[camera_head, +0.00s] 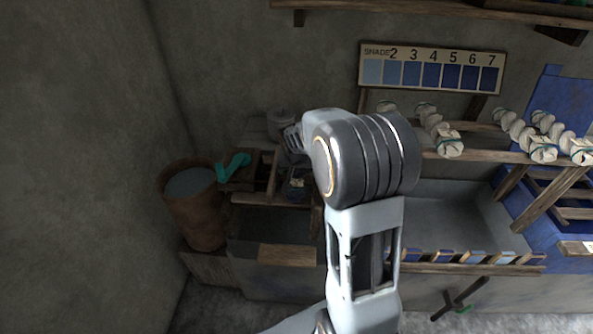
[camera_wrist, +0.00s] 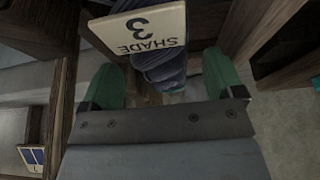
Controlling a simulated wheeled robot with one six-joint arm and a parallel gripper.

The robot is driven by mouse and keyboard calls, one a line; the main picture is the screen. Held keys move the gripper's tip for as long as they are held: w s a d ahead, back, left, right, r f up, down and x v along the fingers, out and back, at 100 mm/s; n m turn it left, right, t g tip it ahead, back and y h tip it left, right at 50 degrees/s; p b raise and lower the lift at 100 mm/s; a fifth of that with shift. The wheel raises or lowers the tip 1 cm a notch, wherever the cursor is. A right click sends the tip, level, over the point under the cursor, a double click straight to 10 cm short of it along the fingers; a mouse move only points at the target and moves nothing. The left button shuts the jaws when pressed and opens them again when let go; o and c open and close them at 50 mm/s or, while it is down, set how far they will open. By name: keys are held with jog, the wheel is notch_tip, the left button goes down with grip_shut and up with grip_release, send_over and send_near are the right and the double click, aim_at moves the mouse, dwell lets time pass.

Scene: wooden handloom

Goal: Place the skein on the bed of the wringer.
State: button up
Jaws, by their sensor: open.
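The dark blue skein (camera_wrist: 165,72) lies between the green fingers of my gripper (camera_wrist: 160,78) in the wrist view. Its cream tag (camera_wrist: 145,30) reads "SHADE 3". The fingers are open, with a gap on each side of the skein. In the head view my arm hides most of the gripper. A small dark blue bundle (camera_head: 296,184), seemingly the skein, shows on the wooden frame of the wringer (camera_head: 262,180), which has a teal crank handle (camera_head: 233,166). I cannot tell exactly how the skein rests on the bed.
A rusty bucket (camera_head: 197,215) stands left of the wringer. A grey vat (camera_head: 450,215) is at right, with a rack of several pale skeins (camera_head: 449,142) above it. A shade chart (camera_head: 432,70) hangs on the wall.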

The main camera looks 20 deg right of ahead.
jog(key=p+v, duration=0.1)
jog(key=v, duration=0.8)
jog(key=shift+s+a+r, duration=0.1)
jog(key=shift+s+r, duration=0.05)
jog(key=shift+r, duration=0.15)
jog(key=s+a+f+n+y, duration=0.1)
jog(key=s+a+n, duration=0.2)
jog(key=s, duration=0.6)
jog(key=s+a+n+g+y, duration=0.1)
jog(key=s+a+n, duration=0.1)
jog(key=s+a, duration=0.3)
jog(key=s, duration=0.4)
jog(key=shift+a+f+n, duration=0.25)
jog(key=shift+f+n, duration=0.15)
